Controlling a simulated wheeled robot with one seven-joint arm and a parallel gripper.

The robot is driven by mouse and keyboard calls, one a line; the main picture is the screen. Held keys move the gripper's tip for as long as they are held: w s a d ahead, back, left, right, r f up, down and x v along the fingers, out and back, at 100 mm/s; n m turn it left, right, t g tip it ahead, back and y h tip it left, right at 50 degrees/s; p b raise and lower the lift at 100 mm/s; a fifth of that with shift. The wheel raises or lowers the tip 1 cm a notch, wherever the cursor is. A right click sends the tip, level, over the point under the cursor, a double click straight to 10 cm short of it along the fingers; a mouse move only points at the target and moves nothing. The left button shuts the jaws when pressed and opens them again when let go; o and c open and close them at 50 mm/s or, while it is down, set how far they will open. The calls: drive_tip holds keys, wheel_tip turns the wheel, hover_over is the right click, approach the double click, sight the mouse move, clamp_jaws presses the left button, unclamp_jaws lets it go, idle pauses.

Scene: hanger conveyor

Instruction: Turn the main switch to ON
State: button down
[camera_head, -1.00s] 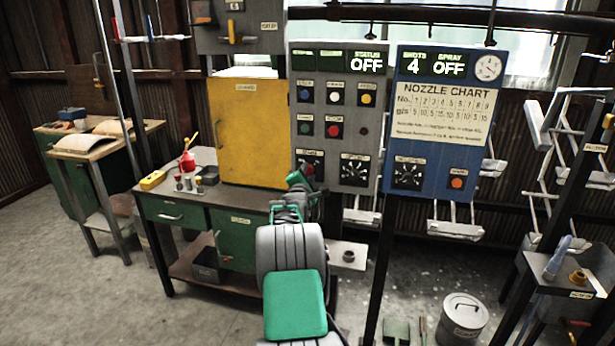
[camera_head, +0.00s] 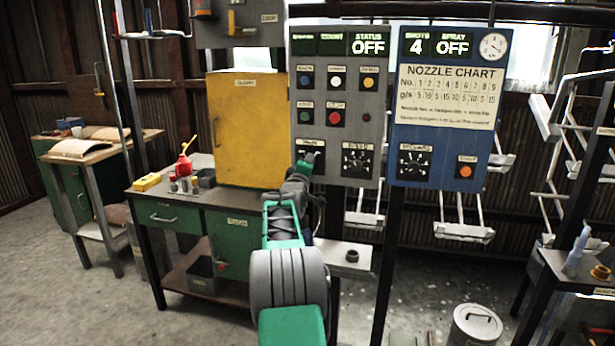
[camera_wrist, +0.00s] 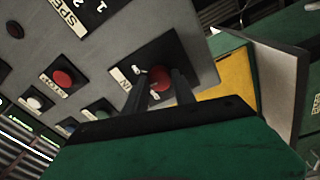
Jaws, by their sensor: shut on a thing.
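The main switch (camera_wrist: 160,78) is a red knob on a black plate at the lower left of the grey control panel (camera_head: 381,121). In the wrist view the two dark fingers of my gripper (camera_wrist: 162,88) reach to the plate and are closed around the red knob. In the head view my gripper (camera_head: 306,165) is at the lower left corner of the panel and hides most of the switch. The status display (camera_head: 369,43) reads OFF. The knob's exact angle cannot be told.
The grey panel has several push buttons, including a red stop button (camera_head: 336,119), and a speed dial (camera_head: 357,161) right of the switch. A blue nozzle panel (camera_head: 440,185) stands to the right. A yellow cabinet (camera_head: 243,130) on a workbench is close on the left.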

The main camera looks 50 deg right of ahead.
drive_tip(key=shift+w+m+g+h+b, duration=0.15)
drive_tip(key=shift+m+g+b, duration=0.15)
drive_tip(key=shift+m+b, duration=1.4)
drive_tip(key=shift+s+m+g+h+b, duration=0.25)
drive_tip(key=shift+m+b, duration=0.6)
drive_tip(key=shift+m, duration=1.55)
drive_tip(key=shift+w, duration=0.2)
drive_tip(key=c, duration=1)
unclamp_jaws()
drive_tip(key=shift+c, duration=0.2)
drive_tip(key=shift+a, duration=0.1)
drive_tip(key=v, duration=0.7)
drive_tip(key=shift+s+a+b, duration=0.2)
drive_tip(key=shift+a+b, duration=0.15)
